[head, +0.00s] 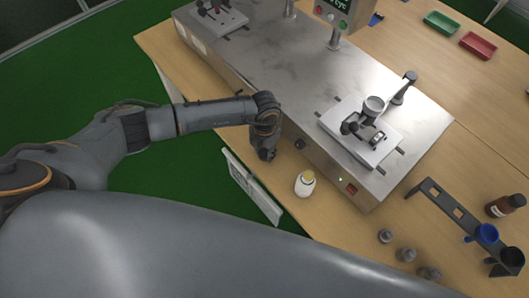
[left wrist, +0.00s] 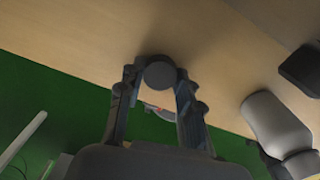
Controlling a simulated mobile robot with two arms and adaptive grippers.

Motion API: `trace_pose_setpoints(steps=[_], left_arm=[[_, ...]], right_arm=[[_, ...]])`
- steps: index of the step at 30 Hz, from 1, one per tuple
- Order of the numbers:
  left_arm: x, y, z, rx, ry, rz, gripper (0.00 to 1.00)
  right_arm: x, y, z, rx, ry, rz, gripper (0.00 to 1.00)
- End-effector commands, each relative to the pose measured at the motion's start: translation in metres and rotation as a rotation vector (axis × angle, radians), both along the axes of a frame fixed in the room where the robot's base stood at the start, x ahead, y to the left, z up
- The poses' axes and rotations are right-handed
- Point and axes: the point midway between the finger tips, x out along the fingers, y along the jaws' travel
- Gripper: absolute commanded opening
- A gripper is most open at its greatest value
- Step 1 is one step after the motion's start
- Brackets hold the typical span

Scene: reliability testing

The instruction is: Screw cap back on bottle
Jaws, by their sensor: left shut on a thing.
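A white bottle (head: 304,186) stands upright on the wooden table near its front edge. Its top looks yellowish-brown, with no dark cap on it. The bottle also shows at the right of the left wrist view (left wrist: 272,118), apart from the fingers. My left gripper (head: 265,154) is left of the bottle and above the table edge. In the left wrist view its two fingers (left wrist: 160,88) are shut on a dark round cap (left wrist: 160,73). The cap is hidden in the head view. My right gripper is not in view.
A steel test machine (head: 290,75) stands just behind the bottle. A dark rack (head: 455,210) with blue and black cups, a brown bottle (head: 506,205) and several grey weights (head: 405,254) are to the right. Red (head: 478,45) and green (head: 441,22) trays lie far back.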

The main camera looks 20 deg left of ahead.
Motion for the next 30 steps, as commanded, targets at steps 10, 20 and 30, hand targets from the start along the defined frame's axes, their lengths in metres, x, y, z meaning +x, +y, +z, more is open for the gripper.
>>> trace_pose_setpoints(steps=[10,20,30], left_arm=[[0.001,0.000,0.007,-0.001,-0.002,-0.001,0.23],[-0.021,-0.007,0.055,-0.002,-0.002,-0.006,0.23],[-0.085,-0.027,0.104,-0.003,-0.001,-0.006,0.23]], right_arm=[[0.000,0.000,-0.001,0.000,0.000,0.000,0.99],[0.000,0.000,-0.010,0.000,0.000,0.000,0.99],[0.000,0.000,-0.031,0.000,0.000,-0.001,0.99]])
